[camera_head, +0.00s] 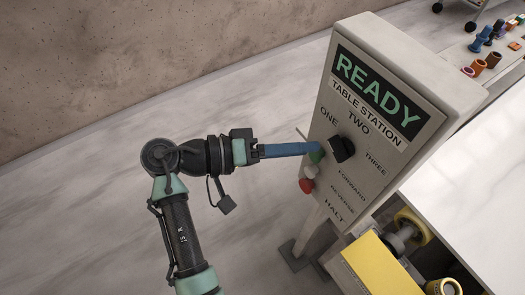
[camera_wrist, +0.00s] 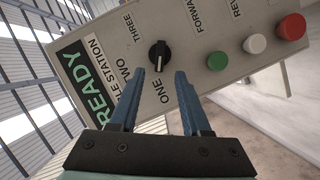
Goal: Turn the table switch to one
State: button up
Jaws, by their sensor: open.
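The table switch is a black rotary knob (camera_head: 341,148) on the slanted grey panel (camera_head: 375,60), ringed by the words ONE, TWO and THREE. In the wrist view the knob (camera_wrist: 160,54) shows a ridged grip lying roughly upright in the picture; which word its mark points at I cannot tell for sure. My gripper (camera_head: 318,149) is beside the knob, left of it in the head view. In the wrist view my gripper (camera_wrist: 160,73) is open, its two blue fingers apart, with the knob appearing just beyond and between the tips. Contact is not visible.
A green button (camera_wrist: 217,61), a white button (camera_wrist: 255,43) and a red button (camera_wrist: 292,26) sit on the same panel near the knob. A white table (camera_head: 480,180) and a yellow machine part (camera_head: 375,268) stand at the right. Floor left of the panel is clear.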

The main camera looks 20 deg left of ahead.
jog(key=b+v, duration=0.1)
jog(key=v, duration=0.6)
jog(key=shift+f, duration=0.1)
